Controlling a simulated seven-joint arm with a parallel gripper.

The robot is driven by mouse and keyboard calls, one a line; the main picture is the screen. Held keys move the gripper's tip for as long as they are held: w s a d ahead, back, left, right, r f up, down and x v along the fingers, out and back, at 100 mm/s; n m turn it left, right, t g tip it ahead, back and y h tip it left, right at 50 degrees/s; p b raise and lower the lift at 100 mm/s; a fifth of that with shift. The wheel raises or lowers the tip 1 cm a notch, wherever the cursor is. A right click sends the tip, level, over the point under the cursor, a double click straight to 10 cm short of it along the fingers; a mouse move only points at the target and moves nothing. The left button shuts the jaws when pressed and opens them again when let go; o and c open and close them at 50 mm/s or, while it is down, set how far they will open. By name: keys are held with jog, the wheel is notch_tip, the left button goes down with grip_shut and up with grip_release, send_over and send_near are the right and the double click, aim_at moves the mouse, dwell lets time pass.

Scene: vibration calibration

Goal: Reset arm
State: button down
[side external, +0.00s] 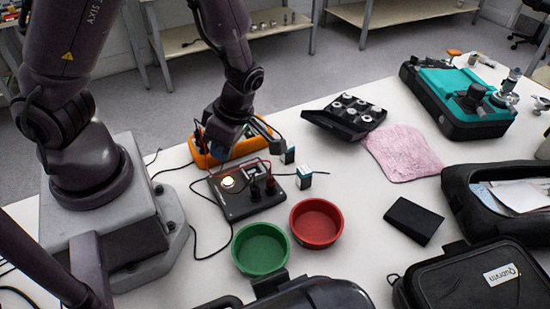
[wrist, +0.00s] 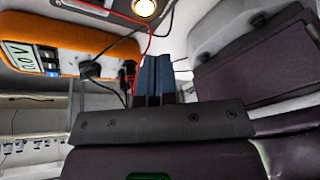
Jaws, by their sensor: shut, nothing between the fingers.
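In the wrist view my gripper (wrist: 156,76) shows two blue-grey fingers closed together, with nothing between them. In the side view my arm reaches over the table and its end hangs above the area between the orange meter (side external: 233,147) and the black box with a lit yellow lamp (side external: 228,183). The fingertips cannot be made out clearly there. The meter also shows in the wrist view (wrist: 60,42), at the left of the fingers, with a display reading about 0.0 V. The lamp of the box shows at the top of the wrist view (wrist: 144,7).
A green bowl (side external: 261,249) and a red bowl (side external: 316,223) stand in front of the box. Two small blocks, a black tray (side external: 346,115), a pink cloth (side external: 402,153), a black pad (side external: 414,221) and open cases lie rightward. Cables run around the box.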

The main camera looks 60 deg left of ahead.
jog(key=d+r+m+t+h, duration=0.1)
jog(key=d+r+m, duration=0.25)
jog(key=m, duration=0.65)
jog(key=d+r+m+h, duration=0.2)
jog(key=r+m, duration=0.3)
jog(key=m, duration=0.4)
jog(key=s+a+r+m+t, duration=0.1)
jog(key=a+r+m+t, duration=0.1)
jog(key=r, duration=0.6)
jog(key=s+a+r+m+t+y, duration=0.1)
jog(key=a+r+m+t, duration=0.1)
jog(key=r+m+t, duration=0.3)
notch_tip(320, 180, up, 3)
jog(key=shift+s+r+t, duration=0.15)
jog(key=shift+s+t, duration=0.2)
jog(key=shift+t, duration=0.15)
